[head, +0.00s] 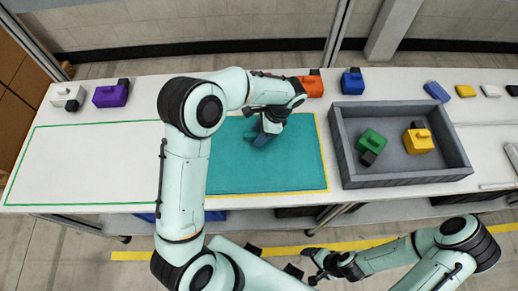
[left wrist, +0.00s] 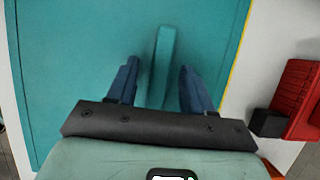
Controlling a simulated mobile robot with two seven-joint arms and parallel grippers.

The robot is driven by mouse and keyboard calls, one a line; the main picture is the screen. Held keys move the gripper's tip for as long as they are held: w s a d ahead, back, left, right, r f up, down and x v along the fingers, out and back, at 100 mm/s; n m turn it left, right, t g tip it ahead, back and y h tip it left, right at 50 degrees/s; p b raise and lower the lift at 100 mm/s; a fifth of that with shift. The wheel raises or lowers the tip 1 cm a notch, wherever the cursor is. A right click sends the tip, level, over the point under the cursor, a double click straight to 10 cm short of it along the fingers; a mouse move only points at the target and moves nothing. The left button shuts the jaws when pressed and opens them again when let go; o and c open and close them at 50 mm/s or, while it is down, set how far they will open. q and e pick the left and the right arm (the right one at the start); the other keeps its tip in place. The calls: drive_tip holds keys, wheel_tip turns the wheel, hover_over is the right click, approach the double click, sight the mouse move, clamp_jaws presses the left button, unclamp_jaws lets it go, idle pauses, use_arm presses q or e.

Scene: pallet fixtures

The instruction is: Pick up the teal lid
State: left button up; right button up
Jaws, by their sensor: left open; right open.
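The teal lid (head: 295,165) is a wide flat panel lying on the white table inside a yellow outline. A raised teal bar (left wrist: 164,50) stands up from it and looks like its handle. My left gripper (head: 262,137) is over the lid, pointing down. In the left wrist view its two blue fingers (left wrist: 158,70) are open, one on each side of the bar, with a gap on both sides. My left arm hides the left part of the lid in the head view. My right gripper (head: 312,268) is open and empty, low in front of the table.
A grey tray (head: 409,181) to the right holds a green block (head: 371,140) and a yellow block (head: 418,140). Red (head: 312,86) and blue (head: 352,83) blocks stand behind the lid. Purple (head: 110,96) and white (head: 66,95) blocks stand at the back left. The green-outlined area (head: 85,165) is clear.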

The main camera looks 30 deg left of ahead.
idle(0.3)
use_arm(q)
clamp_jaws()
